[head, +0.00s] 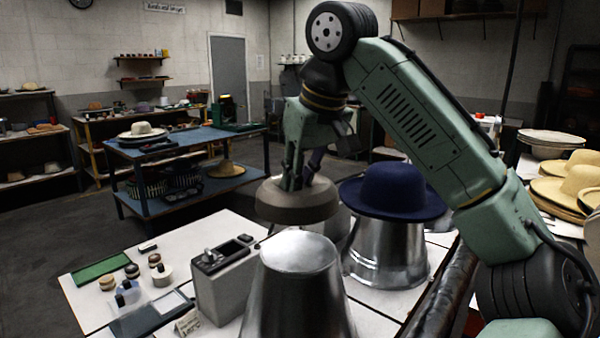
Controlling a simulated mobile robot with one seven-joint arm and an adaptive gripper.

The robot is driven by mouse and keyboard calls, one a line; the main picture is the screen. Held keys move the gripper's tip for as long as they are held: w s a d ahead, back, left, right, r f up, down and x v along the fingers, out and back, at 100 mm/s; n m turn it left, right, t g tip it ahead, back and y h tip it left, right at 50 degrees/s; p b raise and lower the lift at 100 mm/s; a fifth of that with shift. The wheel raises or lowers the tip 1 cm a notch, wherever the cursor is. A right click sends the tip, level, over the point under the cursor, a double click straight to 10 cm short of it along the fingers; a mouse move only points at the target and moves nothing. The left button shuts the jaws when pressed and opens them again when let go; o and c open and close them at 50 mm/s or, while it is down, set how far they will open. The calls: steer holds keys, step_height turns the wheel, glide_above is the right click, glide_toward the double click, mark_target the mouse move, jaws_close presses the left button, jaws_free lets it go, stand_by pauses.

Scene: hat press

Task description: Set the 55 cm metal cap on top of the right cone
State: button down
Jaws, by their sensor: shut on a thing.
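My gripper (298,182) points down and is shut on a round grey cap (296,204), gripped at its top. I take this as the metal cap; no size mark is readable on it. The cap hangs roughly level, appearing above and behind the bare metal cone (296,300) in the foreground. I cannot tell the gap between them. A second metal cone (388,256), further right, wears a dark blue felt hat (390,191). Another metal shape (338,224) shows partly behind the cap and is mostly hidden.
A grey control box (222,288) stands left of the front cone on the white table (212,237), with small stamps, a green mat (100,271) and a card (187,322). Straw hats (575,180) are stacked at right. A blue workbench (188,148) stands behind.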

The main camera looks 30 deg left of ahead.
steer(key=shift+f, duration=1.8)
steer(key=shift+f+b, duration=1.65)
steer(key=shift+f, duration=0.5)
steer(key=shift+r+p, duration=0.1)
steer(key=shift+p, duration=0.2)
steer(key=shift+d+f, duration=0.1)
steer(key=shift+f, duration=0.1)
steer(key=c, duration=1.5)
jaws_free()
steer(key=shift+f, duration=0.1)
